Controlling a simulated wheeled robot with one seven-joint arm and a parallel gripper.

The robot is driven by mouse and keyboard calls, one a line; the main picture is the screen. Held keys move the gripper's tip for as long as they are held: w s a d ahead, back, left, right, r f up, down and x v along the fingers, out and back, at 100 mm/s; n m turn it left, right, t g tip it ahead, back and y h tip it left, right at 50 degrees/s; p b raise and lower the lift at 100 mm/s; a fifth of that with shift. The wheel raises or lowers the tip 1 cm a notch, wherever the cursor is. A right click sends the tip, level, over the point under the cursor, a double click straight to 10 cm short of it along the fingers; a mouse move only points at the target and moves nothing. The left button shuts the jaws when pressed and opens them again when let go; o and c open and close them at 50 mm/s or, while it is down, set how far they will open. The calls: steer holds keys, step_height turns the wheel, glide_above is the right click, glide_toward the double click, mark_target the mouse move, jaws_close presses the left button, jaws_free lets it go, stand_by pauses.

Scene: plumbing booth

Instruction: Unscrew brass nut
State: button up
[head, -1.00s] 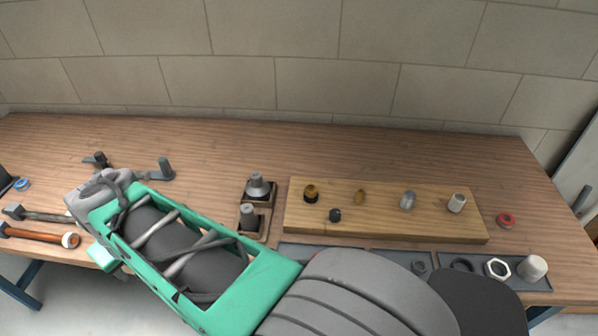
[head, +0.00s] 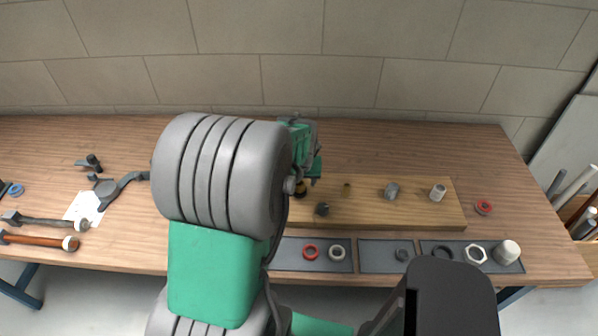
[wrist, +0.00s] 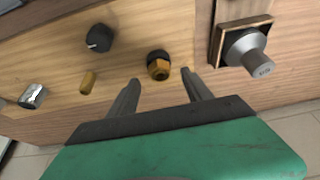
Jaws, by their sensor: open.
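The brass nut (wrist: 159,66) is a dark-topped, golden hex piece on the wooden board, seen in the wrist view just beyond my fingertips. In the head view the brass nut (head: 301,189) is partly hidden by my arm at the board's left end. My gripper (wrist: 160,84) is open and empty, its two fingers apart on either side of and short of the nut, not touching it.
The wooden board (head: 360,215) also carries a black knob (wrist: 99,38), a small brass fitting (wrist: 87,82) and metal fittings (head: 391,191). Trays (head: 385,256) hold rings in front.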

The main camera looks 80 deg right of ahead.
steer(key=shift+x, duration=1.2)
jaws_close()
steer(key=n, duration=0.2)
steer(key=n+t+b, duration=0.1)
steer(key=n, duration=0.1)
steer(key=shift+s+d+t, duration=0.1)
steer(key=shift+s+t, duration=0.1)
steer(key=shift+t, duration=0.1)
steer(key=shift+r+n+y, duration=0.1)
steer(key=shift+n+y, duration=0.2)
steer(key=shift+n, duration=0.4)
steer(key=shift+n+t+y+b, duration=0.4)
steer(key=shift+n+t, duration=0.1)
steer(key=shift+n, duration=0.7)
steer(key=n+y, duration=0.1)
steer(key=n, duration=0.2)
steer(key=shift+t+b, duration=0.3)
steer(key=shift+b, duration=0.05)
steer(key=n+y, duration=0.1)
steer(key=n, duration=0.1)
steer(key=shift+d+n+b, duration=0.15)
steer(key=shift+n+b, duration=0.25)
steer(key=n+y, duration=0.1)
steer(key=n, duration=0.1)
steer(key=shift+r+n, duration=0.1)
steer(key=shift+n, duration=0.2)
